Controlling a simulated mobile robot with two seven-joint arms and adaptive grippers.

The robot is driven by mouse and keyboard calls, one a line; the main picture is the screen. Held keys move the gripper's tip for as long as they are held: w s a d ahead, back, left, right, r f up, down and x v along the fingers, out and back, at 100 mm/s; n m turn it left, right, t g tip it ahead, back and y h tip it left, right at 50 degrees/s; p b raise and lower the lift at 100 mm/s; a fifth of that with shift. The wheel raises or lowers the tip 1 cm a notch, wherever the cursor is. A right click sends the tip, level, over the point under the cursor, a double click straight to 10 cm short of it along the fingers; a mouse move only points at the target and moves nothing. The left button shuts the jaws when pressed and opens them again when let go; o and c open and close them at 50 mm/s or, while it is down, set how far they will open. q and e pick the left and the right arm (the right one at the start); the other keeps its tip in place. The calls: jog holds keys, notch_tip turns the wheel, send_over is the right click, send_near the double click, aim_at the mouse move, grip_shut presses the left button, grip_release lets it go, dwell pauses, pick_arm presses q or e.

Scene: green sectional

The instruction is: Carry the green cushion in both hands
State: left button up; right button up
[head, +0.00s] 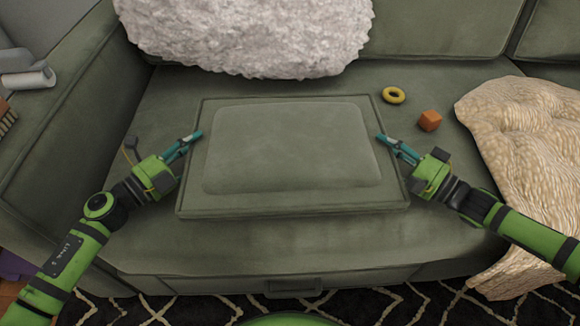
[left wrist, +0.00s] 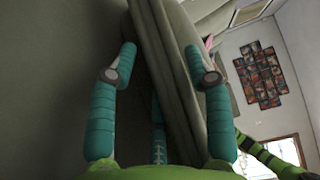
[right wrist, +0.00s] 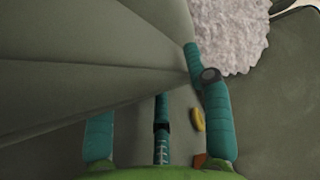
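The green cushion (head: 292,150) is a wide flat rectangle with a raised middle panel, and it looks level over the sofa seat. I cannot tell whether it rests on the seat or hangs just above it. My left gripper (head: 190,140) is at its left edge; in the left wrist view the cushion edge (left wrist: 165,60) lies between the two teal fingers and appears pinched. My right gripper (head: 389,144) is at its right edge. In the right wrist view the cushion (right wrist: 80,60) hides the tip of one finger, while the other finger presses along its edge.
The green sofa seat (head: 430,80) lies around the cushion. A fluffy white pillow (head: 245,35) is behind it. A yellow ring (head: 393,95) and an orange cube (head: 430,120) lie right of it. A beige blanket (head: 525,130) drapes at the far right. A patterned rug (head: 400,305) is in front.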

pick_arm(q)
jog(key=shift+r, duration=0.1)
pick_arm(e)
jog(key=shift+r, duration=0.1)
pick_arm(q)
jog(key=v, duration=0.8)
pick_arm(e)
jog(key=v, duration=1.2)
